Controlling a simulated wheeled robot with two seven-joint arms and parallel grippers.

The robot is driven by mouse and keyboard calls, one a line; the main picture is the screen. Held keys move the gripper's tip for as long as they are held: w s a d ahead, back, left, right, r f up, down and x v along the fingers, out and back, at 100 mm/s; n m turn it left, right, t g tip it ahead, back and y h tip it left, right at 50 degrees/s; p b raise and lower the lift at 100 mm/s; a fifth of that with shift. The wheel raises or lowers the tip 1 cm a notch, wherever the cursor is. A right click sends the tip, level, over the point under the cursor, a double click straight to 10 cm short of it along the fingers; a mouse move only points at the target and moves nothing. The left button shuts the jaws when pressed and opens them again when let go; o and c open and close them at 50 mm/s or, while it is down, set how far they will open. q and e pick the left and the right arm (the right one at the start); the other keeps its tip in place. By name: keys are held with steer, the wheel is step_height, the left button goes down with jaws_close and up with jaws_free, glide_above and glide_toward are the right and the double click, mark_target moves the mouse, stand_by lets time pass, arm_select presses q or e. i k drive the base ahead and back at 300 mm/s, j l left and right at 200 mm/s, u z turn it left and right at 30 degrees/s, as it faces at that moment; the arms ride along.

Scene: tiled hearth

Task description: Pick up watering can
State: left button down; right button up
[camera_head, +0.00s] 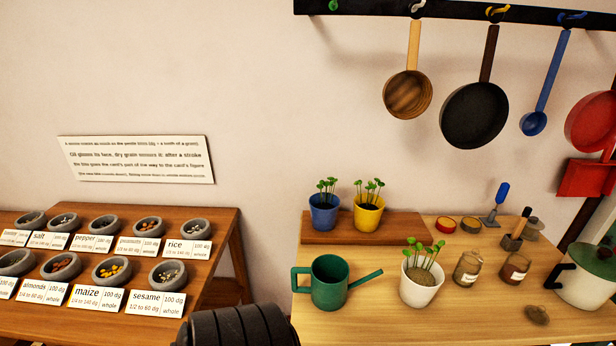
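A green watering can (329,283) stands upright on the light wooden table at the right. Its handle faces left and its spout points right, toward a white pot with a seedling (421,282). The spout tip ends a little short of the white pot. Neither of my grippers shows in the head view. A dark ribbed cylinder at the bottom edge, left of the can, may be part of my own arm. Nothing is seen touching the can.
Blue (323,215) and yellow (368,215) seedling pots stand on a raised board (335,236) behind the can. Jars (467,268) and a lidded pot (587,280) stand to the right. A spice table (212,262) is at the left. Pans (474,115) hang above.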

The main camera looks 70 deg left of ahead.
mark_target(329, 287)
steer(key=u, duration=1.9)
